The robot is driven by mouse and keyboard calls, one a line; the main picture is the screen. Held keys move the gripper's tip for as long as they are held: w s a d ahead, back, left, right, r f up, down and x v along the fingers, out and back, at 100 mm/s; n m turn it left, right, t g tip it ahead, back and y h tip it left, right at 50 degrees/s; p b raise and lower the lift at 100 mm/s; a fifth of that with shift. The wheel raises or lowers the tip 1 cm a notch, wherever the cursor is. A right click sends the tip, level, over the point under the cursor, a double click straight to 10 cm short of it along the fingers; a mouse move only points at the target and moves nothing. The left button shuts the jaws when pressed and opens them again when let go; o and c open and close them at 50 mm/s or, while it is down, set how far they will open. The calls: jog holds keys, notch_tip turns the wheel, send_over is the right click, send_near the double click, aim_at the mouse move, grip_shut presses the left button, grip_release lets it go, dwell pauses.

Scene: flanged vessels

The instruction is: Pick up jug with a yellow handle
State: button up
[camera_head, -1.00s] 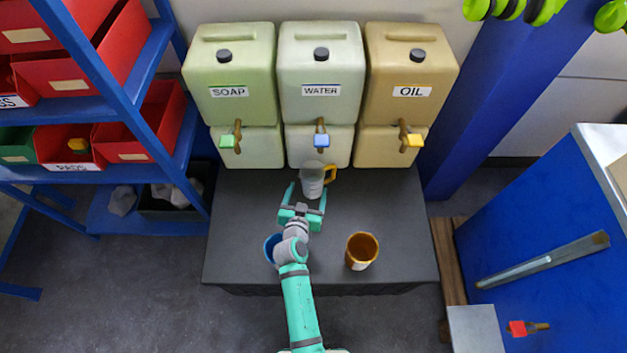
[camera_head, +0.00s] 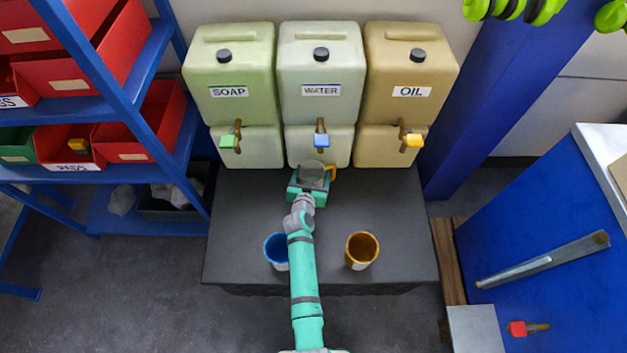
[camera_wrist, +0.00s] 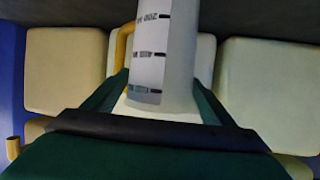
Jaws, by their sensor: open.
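The grey-white jug (camera_head: 312,172) with a yellow handle (camera_head: 332,172) stands on the dark table below the WATER container. In the wrist view the jug (camera_wrist: 165,65) shows measuring marks, and its yellow handle (camera_wrist: 122,45) is at its left. My gripper (camera_head: 309,182) is around the lower part of the jug, with one green finger on each side. The fingers (camera_wrist: 163,100) are open. In the head view my gripper covers the jug's base.
A blue cup (camera_head: 276,250) and an orange-brown cup (camera_head: 362,250) stand nearer the table's front edge. SOAP (camera_head: 232,75), WATER (camera_head: 320,70) and OIL (camera_head: 410,70) containers with taps line the back. The table's right side (camera_head: 405,220) is clear.

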jog(key=shift+w, duration=0.1)
jog(key=shift+c, duration=0.4)
jog(key=c, duration=0.9)
jog(key=shift+c, duration=0.4)
jog(key=shift+r, duration=0.1)
